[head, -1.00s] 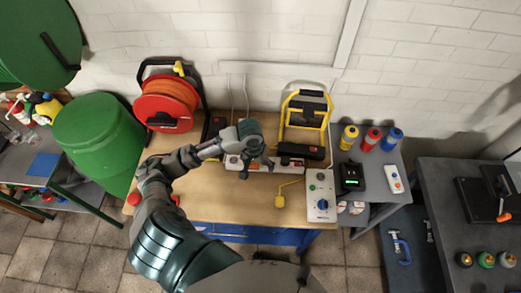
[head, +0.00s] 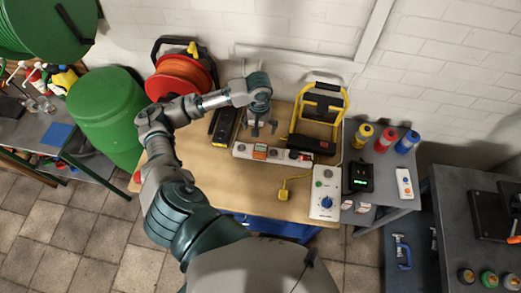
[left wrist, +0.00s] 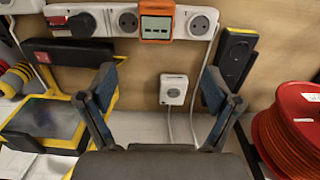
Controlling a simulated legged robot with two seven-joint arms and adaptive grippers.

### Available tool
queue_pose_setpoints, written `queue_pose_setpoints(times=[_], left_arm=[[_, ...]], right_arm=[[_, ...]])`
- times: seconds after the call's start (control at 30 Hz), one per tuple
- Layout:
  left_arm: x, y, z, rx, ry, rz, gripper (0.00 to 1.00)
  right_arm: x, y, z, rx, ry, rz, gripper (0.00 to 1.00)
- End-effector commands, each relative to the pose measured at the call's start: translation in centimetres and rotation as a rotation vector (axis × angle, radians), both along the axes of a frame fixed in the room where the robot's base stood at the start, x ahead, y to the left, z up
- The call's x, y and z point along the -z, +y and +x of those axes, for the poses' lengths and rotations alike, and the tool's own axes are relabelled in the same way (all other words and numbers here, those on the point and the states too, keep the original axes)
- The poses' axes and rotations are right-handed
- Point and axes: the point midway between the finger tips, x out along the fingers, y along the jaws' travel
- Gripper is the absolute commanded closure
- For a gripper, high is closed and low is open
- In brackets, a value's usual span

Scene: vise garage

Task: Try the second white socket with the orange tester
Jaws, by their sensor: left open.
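A white socket strip (head: 282,155) lies across the workbench. The orange tester (head: 260,151) sits in the strip's second socket from the left in the head view, with one bare socket at its left and another at its right. It also shows in the left wrist view (left wrist: 156,22), seated upright between round sockets, its small display facing me. A black plug (left wrist: 84,23) fills a socket farther along, beside a red switch. My left gripper (head: 260,130) is open and empty, behind the strip and apart from the tester; its spread fingers show in the left wrist view (left wrist: 159,95). My right gripper is not in view.
An orange cable reel (head: 180,78) and a yellow-framed work lamp (head: 317,115) stand at the back of the bench. A yellow plug (head: 284,195) and a box with a blue knob (head: 326,195) lie in front. The front left bench top is clear.

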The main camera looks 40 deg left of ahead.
Motion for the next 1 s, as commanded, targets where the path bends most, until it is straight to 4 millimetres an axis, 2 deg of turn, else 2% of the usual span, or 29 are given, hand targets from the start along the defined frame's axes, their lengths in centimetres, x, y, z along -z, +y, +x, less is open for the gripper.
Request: queue_pose_setpoints(times=[0.03,0.2,0.4,0.83,1.0], left_arm=[[1.2,0.0,-0.1,0.0,0.004,0.0,0.1],[4.9,-0.1,-0.1,-0.001,0.004,0.001,0.1],[7.8,-0.2,0.0,0.001,0.001,0.002,0.1],[8.5,-0.1,0.0,0.0,0.0,0.0,0.1],[10.4,-0.4,0.1,0.0,0.002,0.0,0.1]], right_arm=[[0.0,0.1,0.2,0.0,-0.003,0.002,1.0],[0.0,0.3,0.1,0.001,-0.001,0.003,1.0],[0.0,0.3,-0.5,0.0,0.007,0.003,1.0],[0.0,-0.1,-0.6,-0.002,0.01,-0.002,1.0],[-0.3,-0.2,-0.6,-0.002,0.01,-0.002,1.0]])
